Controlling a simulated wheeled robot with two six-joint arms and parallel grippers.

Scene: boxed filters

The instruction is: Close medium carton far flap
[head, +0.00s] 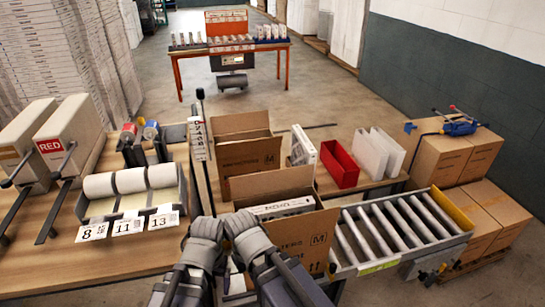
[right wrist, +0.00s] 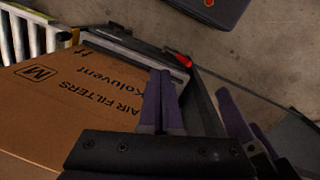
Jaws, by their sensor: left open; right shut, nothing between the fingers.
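The brown medium carton marked M (head: 318,240) stands at the near end of the bench beside the rollers. Its far flap (head: 270,184) stands up, and a white boxed filter (head: 282,207) shows inside. My left gripper (head: 206,228) and right gripper (head: 240,222) are side by side at the carton's left near side; their fingertips are hard to make out there. In the right wrist view the right gripper (right wrist: 160,98) is shut and empty, over or against the carton's printed face (right wrist: 85,105); contact is unclear. My left gripper's spread purple fingers (right wrist: 250,130) show at the right there.
Another open carton (head: 250,155) stands right behind. A red bin (head: 340,163) and white boxes (head: 378,152) are further right. A roller conveyor (head: 395,230) runs to the right. Label rolls (head: 130,182) sit on the left table. A thin post (head: 200,140) rises left of the cartons.

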